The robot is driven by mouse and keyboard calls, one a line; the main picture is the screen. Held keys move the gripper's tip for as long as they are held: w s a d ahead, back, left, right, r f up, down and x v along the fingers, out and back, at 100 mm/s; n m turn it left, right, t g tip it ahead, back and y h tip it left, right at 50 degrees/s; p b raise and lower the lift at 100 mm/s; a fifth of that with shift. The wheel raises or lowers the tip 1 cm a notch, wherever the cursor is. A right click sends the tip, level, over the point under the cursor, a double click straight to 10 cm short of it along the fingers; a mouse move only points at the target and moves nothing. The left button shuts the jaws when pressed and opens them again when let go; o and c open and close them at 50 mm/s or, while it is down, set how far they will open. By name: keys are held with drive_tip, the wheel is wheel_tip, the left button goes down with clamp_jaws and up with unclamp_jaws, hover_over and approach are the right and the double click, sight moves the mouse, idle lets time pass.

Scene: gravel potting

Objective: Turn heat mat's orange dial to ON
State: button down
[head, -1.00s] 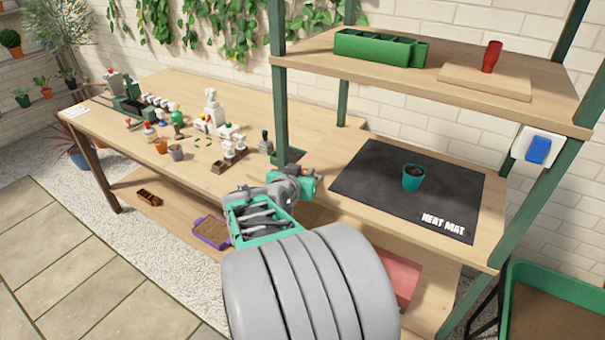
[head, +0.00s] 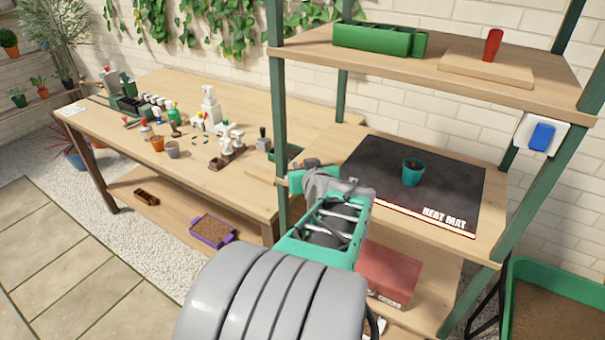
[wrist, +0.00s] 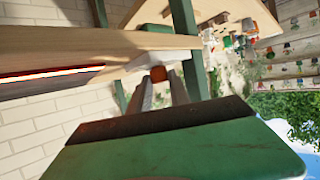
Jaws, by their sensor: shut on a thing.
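The orange dial (wrist: 160,74) is on a white mount at the front edge of the wooden shelf, in the wrist view. My gripper (wrist: 162,86) is shut on it, one finger on each side. The head view shows the wrist by the shelf's left front post; the fingertips are hard to make out there. The black heat mat (head: 370,165) lies on the shelf, and a glowing red-orange line runs along its front edge. The line also shows in the wrist view. The dial's markings cannot be read.
A teal pot (head: 413,172) with soil stands on the mat. The green shelf post (head: 279,130) is close to my wrist. A red box (head: 390,272) sits below. The long bench (head: 200,100) at left holds several small tools and pots.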

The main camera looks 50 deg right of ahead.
idle(0.4)
drive_tip(key=c, duration=1.5)
unclamp_jaws()
drive_tip(key=shift+d, duration=0.1)
drive_tip(key=v, duration=0.7)
drive_tip(key=shift+s+b, duration=0.35)
drive_tip(key=shift+b, duration=0.1)
drive_tip(key=shift+w+a+r+y, duration=0.1)
drive_tip(key=shift+a+r+y, duration=0.05)
drive_tip(key=shift+a+y, duration=0.15)
